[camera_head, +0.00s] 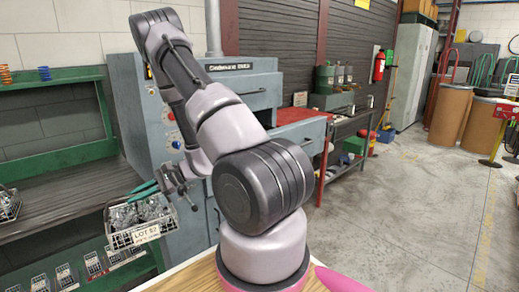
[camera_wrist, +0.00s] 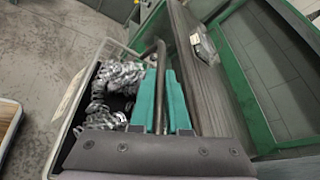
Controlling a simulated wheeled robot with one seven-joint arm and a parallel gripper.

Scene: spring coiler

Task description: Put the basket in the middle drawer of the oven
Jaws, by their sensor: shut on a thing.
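The wire basket (camera_head: 141,236) hangs left of centre in the head view, with shiny metal springs inside and a "LOT 57" label on its front. My gripper (camera_head: 146,189) is above it, with its teal fingers shut on the basket's handle. In the wrist view, the basket (camera_wrist: 68,108) is at the left and a dark handle bar runs between the fingers (camera_wrist: 160,100). The blue-grey oven (camera_head: 262,84) stands behind my arm.
A green-framed workbench (camera_head: 50,190) with a dark top is left of the oven, with another wire basket (camera_head: 8,205) at its left end.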

